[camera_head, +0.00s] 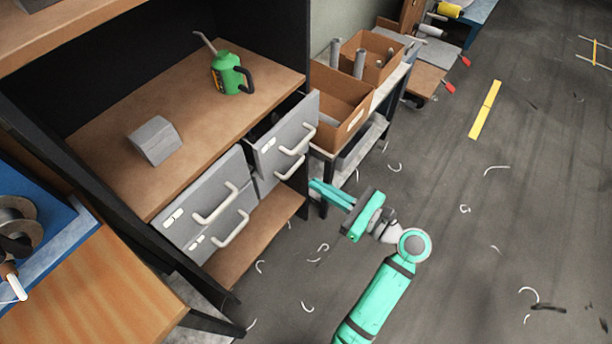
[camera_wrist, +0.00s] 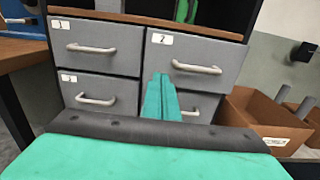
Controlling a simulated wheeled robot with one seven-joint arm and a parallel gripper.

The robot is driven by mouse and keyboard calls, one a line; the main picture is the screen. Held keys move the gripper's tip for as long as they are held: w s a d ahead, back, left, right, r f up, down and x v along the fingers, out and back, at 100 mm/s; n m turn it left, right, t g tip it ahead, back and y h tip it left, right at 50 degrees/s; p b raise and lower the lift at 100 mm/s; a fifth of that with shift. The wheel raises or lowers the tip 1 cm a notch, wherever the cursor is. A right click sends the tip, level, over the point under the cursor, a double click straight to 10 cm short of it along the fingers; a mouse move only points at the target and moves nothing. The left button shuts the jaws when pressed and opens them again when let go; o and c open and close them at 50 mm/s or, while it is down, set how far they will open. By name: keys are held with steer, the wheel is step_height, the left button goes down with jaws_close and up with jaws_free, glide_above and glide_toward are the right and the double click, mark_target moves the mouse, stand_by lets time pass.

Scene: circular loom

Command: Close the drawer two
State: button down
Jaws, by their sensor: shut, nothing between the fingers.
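Drawer two (camera_head: 285,133) is the upper right grey drawer of the cabinet and stands pulled out, its dark inside showing behind the front. In the wrist view, drawer two (camera_wrist: 200,55) carries a white label with a 2 and a pale bar handle. My gripper (camera_head: 318,187) is shut and empty, in front of the cabinet and to the right of the drawer handles. In the wrist view my gripper (camera_wrist: 163,82) points at the right column, its tips overlapping the lower edge of drawer two. I cannot tell whether they touch it.
The upper left drawer (camera_wrist: 95,45) and lower left drawer (camera_wrist: 98,92) look shut. The lower right drawer (camera_wrist: 205,103) is partly hidden by my fingers. A green oil can (camera_head: 228,75) and grey block (camera_head: 154,140) stand on the shelf. Cardboard boxes (camera_head: 335,98) stand right of the cabinet.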

mark_target(272, 157)
steer(key=x, duration=1.3)
steer(key=shift+w, duration=0.1)
